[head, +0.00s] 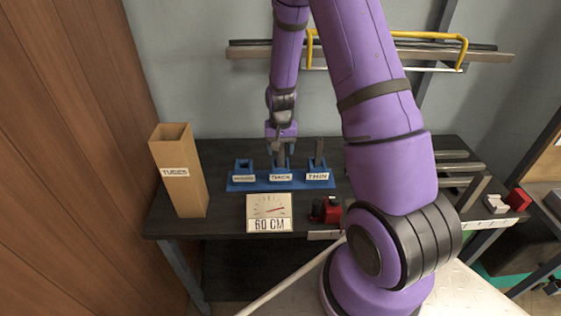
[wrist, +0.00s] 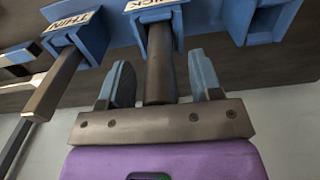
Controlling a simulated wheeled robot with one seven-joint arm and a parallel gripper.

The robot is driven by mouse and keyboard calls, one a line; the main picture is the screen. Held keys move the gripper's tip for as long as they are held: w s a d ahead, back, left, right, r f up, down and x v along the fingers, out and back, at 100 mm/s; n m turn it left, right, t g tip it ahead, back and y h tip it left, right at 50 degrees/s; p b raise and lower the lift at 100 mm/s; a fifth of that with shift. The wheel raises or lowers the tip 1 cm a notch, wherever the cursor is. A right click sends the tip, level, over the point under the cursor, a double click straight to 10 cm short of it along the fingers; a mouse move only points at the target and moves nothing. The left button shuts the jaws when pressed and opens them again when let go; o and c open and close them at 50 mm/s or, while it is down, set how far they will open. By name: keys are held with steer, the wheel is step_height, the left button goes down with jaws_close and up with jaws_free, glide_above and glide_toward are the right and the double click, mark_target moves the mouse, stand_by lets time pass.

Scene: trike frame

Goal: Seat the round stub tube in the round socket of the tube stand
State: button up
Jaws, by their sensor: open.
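The blue tube stand (head: 256,186) stands on the dark table, with sockets labelled ROUND, THICK and THIN from left to right. The ROUND socket (head: 243,166) looks empty. A grey-brown tube (wrist: 160,75) stands in the THICK socket; I cannot tell whether it is the round stub. A slimmer tube (head: 319,154) stands in the THIN socket and also shows in the wrist view (wrist: 55,82). My gripper (head: 281,147) points down over the THICK socket. In the wrist view its blue fingers (wrist: 161,80) are open on either side of the middle tube, with gaps visible.
A tall carton marked TUBES (head: 180,172) stands left of the stand. A dial marked 60 CM (head: 269,211) and a red-and-black item (head: 327,209) are in front. Grey bars (head: 455,167) lie at the right. A wall rack (head: 480,56) holds long bars behind.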

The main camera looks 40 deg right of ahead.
jaws_close()
